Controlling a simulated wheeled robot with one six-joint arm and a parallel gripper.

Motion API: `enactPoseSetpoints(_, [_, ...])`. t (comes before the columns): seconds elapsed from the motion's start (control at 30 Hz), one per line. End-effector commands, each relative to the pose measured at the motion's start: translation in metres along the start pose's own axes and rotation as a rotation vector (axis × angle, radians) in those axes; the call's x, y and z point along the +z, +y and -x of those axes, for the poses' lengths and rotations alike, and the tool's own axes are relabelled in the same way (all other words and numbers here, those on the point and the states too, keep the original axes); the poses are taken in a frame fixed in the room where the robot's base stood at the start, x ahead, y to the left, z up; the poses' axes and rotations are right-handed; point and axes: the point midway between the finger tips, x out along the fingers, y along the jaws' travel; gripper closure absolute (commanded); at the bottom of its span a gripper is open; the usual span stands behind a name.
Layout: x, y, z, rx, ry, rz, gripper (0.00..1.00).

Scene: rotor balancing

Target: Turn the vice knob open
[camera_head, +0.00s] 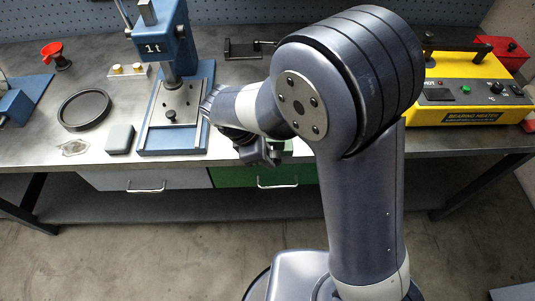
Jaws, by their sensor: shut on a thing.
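My gripper (262,152) is at the front edge of the workbench, beneath my wrist and left of my large arm link. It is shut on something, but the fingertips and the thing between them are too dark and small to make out. I cannot pick out the vice knob for certain. A small green patch (287,146) shows just right of the gripper, partly hidden by my arm. A dark clamp-like fixture with a thin rod (243,48) lies at the back of the bench, apart from the gripper.
A blue press (176,40) stands left of my wrist. A yellow bearing heater (470,95) stands at the right. Drawers (145,180) hang under the bench.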

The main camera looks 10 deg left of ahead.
Motion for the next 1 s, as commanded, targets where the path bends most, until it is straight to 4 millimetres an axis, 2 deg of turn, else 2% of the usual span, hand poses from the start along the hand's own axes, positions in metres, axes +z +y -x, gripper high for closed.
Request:
enactPoseSetpoints(0.13, [0.000,0.000,0.000,0.002,0.001,0.000,0.67])
enactPoseSetpoints(0.37, [0.000,0.000,0.001,0.001,0.001,0.000,0.67])
enactPoseSetpoints(0.47, [0.000,0.001,0.009,0.002,0.002,0.000,0.67])
enactPoseSetpoints(0.8, [-0.001,0.001,0.073,0.005,0.003,-0.001,0.67])
enactPoseSetpoints(1.0, [-0.001,0.001,0.101,0.003,0.003,0.000,0.67])
